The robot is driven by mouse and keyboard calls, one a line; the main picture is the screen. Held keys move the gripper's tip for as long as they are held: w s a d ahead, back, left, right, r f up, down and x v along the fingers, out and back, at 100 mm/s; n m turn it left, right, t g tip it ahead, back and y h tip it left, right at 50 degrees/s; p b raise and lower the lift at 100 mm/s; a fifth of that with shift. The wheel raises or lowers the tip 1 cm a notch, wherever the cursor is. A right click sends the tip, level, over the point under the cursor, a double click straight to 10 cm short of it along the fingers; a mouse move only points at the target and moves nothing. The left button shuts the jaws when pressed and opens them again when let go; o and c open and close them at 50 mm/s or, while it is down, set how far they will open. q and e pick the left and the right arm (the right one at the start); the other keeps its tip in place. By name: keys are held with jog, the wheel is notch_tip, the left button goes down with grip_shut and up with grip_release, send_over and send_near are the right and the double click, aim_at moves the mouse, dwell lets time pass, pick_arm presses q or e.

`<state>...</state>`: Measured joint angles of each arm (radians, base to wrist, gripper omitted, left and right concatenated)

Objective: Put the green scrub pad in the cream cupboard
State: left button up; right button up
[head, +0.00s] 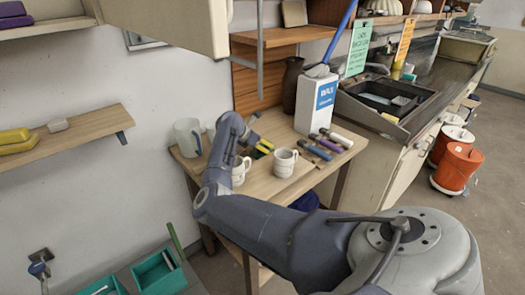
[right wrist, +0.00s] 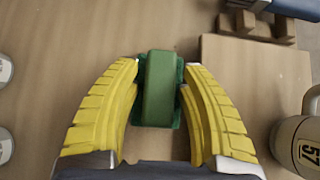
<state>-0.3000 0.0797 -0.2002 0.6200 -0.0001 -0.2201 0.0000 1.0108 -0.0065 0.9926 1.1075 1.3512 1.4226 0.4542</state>
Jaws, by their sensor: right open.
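The green scrub pad (right wrist: 158,92) lies on the wooden table (right wrist: 70,35) in the right wrist view. My right gripper (head: 262,149) reaches down over the small table in the head view. Its yellow fingers are open, one on each side of the pad, with narrow gaps at the tips. In the head view the pad is hidden or too small to tell. A cream cupboard (head: 165,22) hangs on the wall at the top, cut off by the frame. My left gripper is not in view.
A white mug (head: 284,162) stands close to the right of my gripper. A white wax container (head: 316,102) and several marker-like tubes (head: 320,148) are further right on the table. A wall shelf (head: 75,138) is at left. Teal bins (head: 158,272) sit below.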

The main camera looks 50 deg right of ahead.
grip_shut()
jog(key=shift+r, duration=0.15)
